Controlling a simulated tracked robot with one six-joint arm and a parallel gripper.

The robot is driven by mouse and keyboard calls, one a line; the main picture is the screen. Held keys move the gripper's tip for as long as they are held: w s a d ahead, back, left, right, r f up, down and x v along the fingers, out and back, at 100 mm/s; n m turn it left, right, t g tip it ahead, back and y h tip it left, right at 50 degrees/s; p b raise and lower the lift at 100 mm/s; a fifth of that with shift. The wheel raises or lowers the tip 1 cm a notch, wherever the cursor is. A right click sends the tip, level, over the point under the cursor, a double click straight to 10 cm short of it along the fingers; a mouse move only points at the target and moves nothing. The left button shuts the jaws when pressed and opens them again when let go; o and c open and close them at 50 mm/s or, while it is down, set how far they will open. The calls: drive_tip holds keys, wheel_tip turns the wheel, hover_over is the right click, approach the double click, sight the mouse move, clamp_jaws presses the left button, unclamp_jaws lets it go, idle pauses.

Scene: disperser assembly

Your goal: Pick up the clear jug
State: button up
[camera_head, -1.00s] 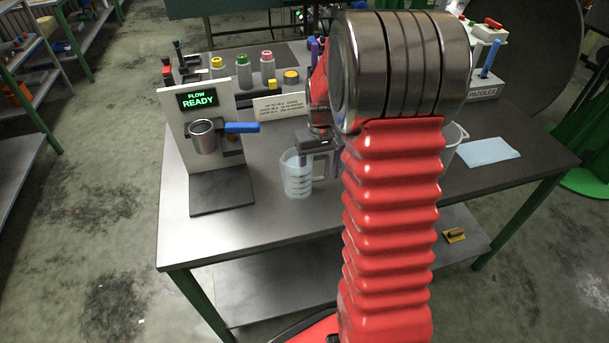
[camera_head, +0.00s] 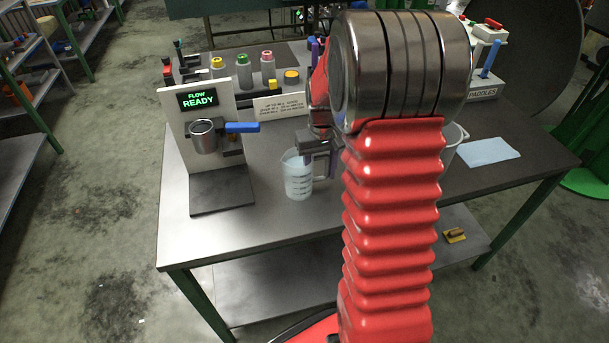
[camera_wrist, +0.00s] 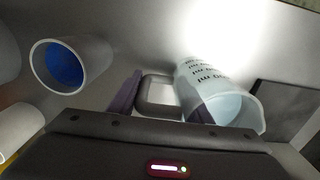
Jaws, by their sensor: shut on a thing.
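The clear jug (camera_head: 297,177) is see-through with dark measuring marks and a grey handle. It stands upright on the metal table, right of the flow stand, in the head view. In the wrist view the jug (camera_wrist: 222,98) shows at the right, its handle (camera_wrist: 158,96) toward the middle. My gripper (camera_head: 322,160) is at the handle side of the jug, partly hidden behind my arm in the head view. In the wrist view its purple-grey fingers (camera_wrist: 160,105) lie on either side of the handle and are shut on it. The jug's base appears on or very near the table.
A white stand (camera_head: 175,135) with a "FLOW READY" screen, metal cup and blue handle is left of the jug. Several capped bottles (camera_head: 243,72) stand behind. A white container (camera_head: 452,140) is to the right, and appears blue inside in the wrist view (camera_wrist: 70,66). A blue cloth (camera_head: 489,151) lies farther right.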

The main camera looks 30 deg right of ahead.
clamp_jaws()
drive_tip(key=shift+r, duration=0.35)
drive_tip(key=shift+r, duration=4.6)
drive_tip(key=shift+r, duration=0.1)
